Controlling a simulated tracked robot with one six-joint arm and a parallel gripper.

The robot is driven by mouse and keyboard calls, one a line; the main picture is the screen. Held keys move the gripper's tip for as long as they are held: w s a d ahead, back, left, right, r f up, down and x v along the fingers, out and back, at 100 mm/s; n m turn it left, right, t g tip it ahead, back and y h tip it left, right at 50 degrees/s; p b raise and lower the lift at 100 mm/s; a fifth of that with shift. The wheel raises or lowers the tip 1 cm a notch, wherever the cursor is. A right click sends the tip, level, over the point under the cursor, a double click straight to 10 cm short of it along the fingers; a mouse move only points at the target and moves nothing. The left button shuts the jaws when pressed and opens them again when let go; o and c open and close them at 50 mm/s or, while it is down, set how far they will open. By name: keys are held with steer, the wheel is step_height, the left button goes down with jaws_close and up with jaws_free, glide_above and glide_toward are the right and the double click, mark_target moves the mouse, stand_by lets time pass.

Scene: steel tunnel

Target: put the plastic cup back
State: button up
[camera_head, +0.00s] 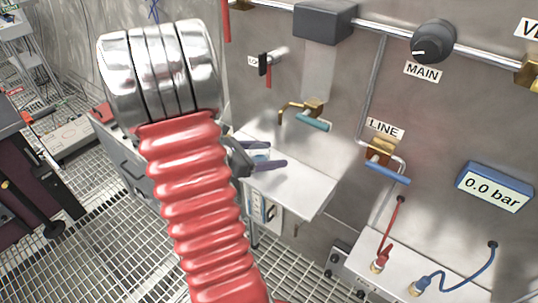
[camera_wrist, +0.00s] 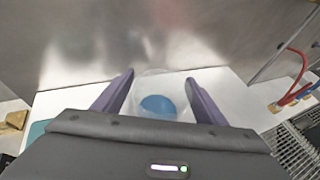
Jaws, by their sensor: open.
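A clear plastic cup with blue in it (camera_wrist: 158,105) stands on a white shelf (camera_wrist: 75,98), in front of the steel wall in the wrist view. My gripper (camera_wrist: 160,85) is open, with one purple finger on each side of the cup; I cannot tell whether either finger touches it. In the head view my gripper (camera_head: 268,154) reaches over the shelf (camera_head: 305,190) from behind my red ribbed arm sleeve. The cup is mostly hidden there by the fingers and the arm.
A brass tap with a teal handle (camera_head: 313,121) juts from the wall above the shelf. Right of it are the LINE valve with a blue handle (camera_head: 387,173), a 0.0 bar display (camera_head: 494,187), and red (camera_head: 390,232) and blue (camera_head: 465,282) hoses. The floor is metal grating (camera_head: 110,240).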

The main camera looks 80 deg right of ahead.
mark_target(250, 154)
steer(key=shift+r, duration=0.15)
steer(key=v, duration=1.1)
steer(key=shift+w+a+r, duration=0.2)
steer(key=shift+w+a, duration=0.1)
steer(key=shift+a, duration=0.05)
stand_by(0.4)
steer(key=w+a+r+m+t+y, duration=0.2)
steer(key=w+a+m+t+y, duration=0.1)
steer(key=a, duration=1)
steer(key=w+a+r+m+t+y, duration=0.3)
steer(key=w+a+t, duration=0.2)
steer(key=a, duration=0.9)
steer(key=w+a+r+m+t+y, duration=0.2)
steer(key=a+t, duration=0.5)
steer(key=a, duration=0.6)
steer(key=shift+w+a+r+m+y, duration=0.2)
steer(key=shift+w+r+m+y, duration=0.4)
steer(key=shift+w, duration=0.6)
steer(key=shift+f, duration=0.1)
steer(key=shift+c, duration=0.5)
